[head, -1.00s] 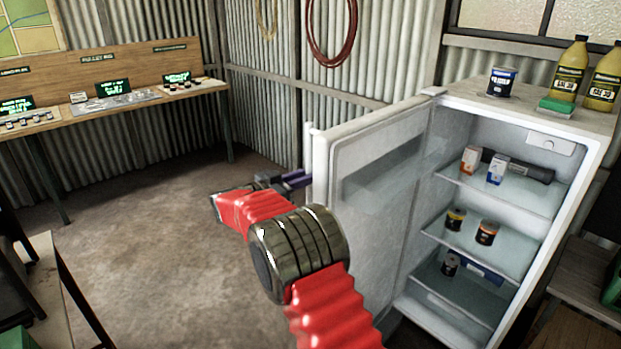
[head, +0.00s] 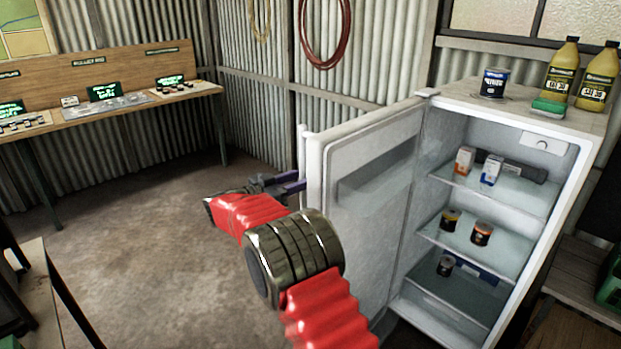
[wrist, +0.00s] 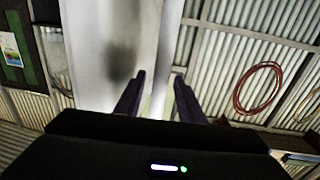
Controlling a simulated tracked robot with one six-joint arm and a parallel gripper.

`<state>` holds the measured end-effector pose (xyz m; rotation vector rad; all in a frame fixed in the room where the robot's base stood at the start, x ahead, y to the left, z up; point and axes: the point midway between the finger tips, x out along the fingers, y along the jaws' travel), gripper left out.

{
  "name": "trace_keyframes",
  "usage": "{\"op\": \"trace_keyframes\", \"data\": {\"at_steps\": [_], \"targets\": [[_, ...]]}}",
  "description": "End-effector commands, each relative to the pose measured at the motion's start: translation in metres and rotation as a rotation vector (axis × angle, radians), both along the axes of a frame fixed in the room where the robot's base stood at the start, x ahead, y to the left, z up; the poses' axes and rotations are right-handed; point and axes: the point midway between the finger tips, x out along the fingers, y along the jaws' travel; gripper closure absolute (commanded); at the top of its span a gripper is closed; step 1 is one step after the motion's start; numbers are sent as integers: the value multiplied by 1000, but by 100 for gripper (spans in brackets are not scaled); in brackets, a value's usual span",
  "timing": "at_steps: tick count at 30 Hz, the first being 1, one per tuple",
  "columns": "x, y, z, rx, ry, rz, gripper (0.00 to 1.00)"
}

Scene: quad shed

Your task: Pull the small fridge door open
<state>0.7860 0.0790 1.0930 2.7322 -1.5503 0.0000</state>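The small white fridge (head: 585,150) stands at the right with its door (head: 375,190) wide open. The door swings out to the left, its inner side facing the head camera. A pale upright handle (head: 302,150) shows at the door's free edge. My gripper (head: 297,182) is at that edge, at handle height, with its dark fingers pointing at the door. In the wrist view the fingers of my gripper (wrist: 159,77) are apart, with a pale upright strip between and beyond them. I cannot tell whether either finger touches it. Part of the fingertips is hidden in the head view.
Cans and small boxes stand on the fridge shelves. A blue can (head: 494,83), a green sponge (head: 549,108) and yellow bottles (head: 562,70) stand on top. A workbench (head: 130,103) lines the back left. The concrete floor (head: 130,245) left of the door is clear.

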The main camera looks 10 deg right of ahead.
Motion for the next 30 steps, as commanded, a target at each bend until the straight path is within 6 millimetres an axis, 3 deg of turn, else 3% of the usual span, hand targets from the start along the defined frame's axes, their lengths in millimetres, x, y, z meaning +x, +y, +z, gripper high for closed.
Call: {"op": "trace_keyframes", "data": {"at_steps": [8, 24, 30], "targets": [[-10, 19, -1, -1, 1, 4, 64], [-56, 98, -1, 0, 0, 3, 64], [-67, 116, -1, 0, 0, 1, 64]]}}
